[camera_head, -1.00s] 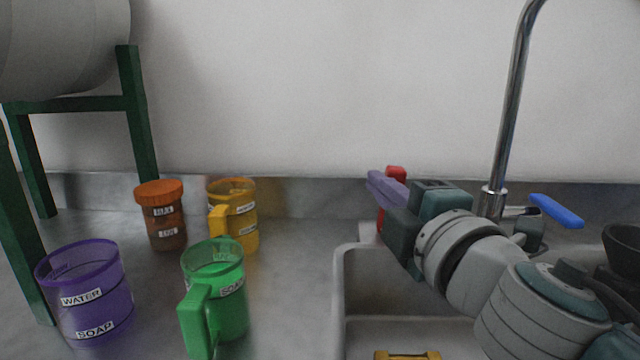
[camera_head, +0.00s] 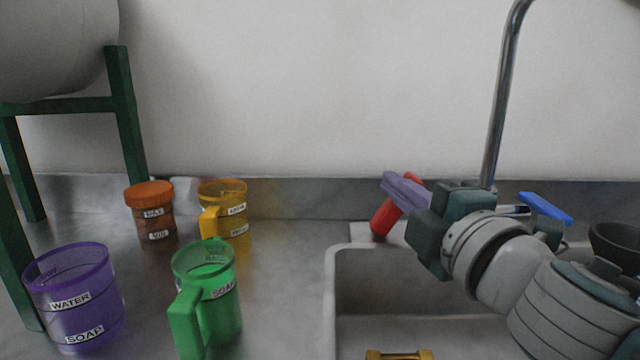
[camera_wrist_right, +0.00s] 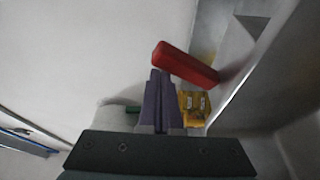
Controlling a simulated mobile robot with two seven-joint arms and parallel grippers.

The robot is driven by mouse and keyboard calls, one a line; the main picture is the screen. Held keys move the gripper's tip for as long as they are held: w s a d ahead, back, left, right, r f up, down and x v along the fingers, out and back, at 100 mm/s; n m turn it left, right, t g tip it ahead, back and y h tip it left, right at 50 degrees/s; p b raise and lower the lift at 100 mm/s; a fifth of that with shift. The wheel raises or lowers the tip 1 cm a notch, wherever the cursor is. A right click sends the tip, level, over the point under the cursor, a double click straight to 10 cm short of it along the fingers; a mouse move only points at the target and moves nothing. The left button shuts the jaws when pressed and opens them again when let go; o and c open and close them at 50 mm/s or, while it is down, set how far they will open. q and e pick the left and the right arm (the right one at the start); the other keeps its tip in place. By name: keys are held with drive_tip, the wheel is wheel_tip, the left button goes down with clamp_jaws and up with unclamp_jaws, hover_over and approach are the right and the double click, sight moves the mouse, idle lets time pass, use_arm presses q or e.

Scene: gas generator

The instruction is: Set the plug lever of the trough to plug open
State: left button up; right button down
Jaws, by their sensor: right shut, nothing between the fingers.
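The red lever (camera_head: 384,217) stands at the back rim of the trough (camera_head: 345,243) in the head view, tilted with its top to the right. It also shows in the wrist view (camera_wrist_right: 186,65). My right gripper (camera_head: 387,180) has purple fingers, closed together with nothing between them. They cross in front of the lever's upper part in the head view. In the wrist view the fingertips are close by the lever's left end; I cannot tell whether they touch it. My left gripper is not in view.
A tall tap (camera_head: 497,110) and a blue handle (camera_head: 545,208) stand right of my gripper. A purple cup (camera_head: 75,300), green cup (camera_head: 208,300), yellow cup (camera_head: 225,208) and orange-lidded jar (camera_head: 150,212) stand on the left counter. A dark bowl (camera_head: 617,245) is far right.

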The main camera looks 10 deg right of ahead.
drive_tip(key=shift+s+d+f, duration=0.15)
drive_tip(key=shift+d, duration=0.25)
drive_tip(key=shift+s+d+f, duration=0.1)
drive_tip(key=shift+d+f, duration=0.05)
drive_tip(key=shift+d, duration=0.3)
